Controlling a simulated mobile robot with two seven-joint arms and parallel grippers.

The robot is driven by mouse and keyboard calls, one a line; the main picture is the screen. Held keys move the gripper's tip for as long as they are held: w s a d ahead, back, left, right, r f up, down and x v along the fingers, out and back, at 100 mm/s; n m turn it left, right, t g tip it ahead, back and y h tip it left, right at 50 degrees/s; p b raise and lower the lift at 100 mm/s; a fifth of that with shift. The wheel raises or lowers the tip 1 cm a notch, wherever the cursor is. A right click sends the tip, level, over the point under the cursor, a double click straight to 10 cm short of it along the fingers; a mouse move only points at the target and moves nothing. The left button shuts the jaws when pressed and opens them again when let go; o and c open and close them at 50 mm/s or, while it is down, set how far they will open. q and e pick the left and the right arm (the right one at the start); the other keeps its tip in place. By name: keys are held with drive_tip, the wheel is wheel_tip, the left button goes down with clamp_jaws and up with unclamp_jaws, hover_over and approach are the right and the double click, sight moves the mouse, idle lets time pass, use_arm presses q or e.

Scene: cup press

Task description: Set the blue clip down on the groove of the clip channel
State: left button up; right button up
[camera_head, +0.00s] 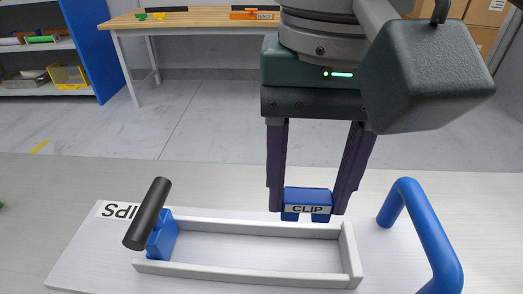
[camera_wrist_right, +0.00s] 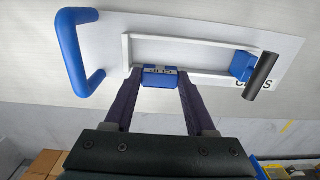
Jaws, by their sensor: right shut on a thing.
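The blue clip (camera_head: 307,201), with a white CLIP label, is between the two purple fingers of my right gripper (camera_head: 308,208). The right gripper is shut on it; the clip also shows between the fingers in the right wrist view (camera_wrist_right: 159,79). The clip channel (camera_head: 250,279) is a long pale frame with raised rails on a white board. In the head view the clip appears at the channel's far rail, toward its right end; I cannot tell whether it touches. A blue block (camera_head: 162,236) with a black handle is at the channel's left end. My left gripper is not in view.
A blue arched handle (camera_head: 431,240) stands on the board to the right of the channel. A black cylindrical handle (camera_head: 147,213) rises at the left, beside a partly hidden label (camera_head: 120,210). The table behind the board is clear. A wooden workbench (camera_head: 190,19) stands farther back.

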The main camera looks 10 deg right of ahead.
sight(296, 258)
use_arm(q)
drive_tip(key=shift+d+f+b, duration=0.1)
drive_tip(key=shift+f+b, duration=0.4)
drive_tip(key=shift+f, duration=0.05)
use_arm(e)
wheel_tip(296, 258, down, 9)
drive_tip(key=shift+r, duration=0.2)
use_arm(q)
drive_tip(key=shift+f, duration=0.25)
use_arm(e)
drive_tip(key=o, duration=0.9)
drive_tip(key=shift+f, duration=0.15)
drive_tip(key=shift+c, duration=0.2)
drive_tip(key=o, duration=0.5)
drive_tip(key=shift+c, duration=0.2)
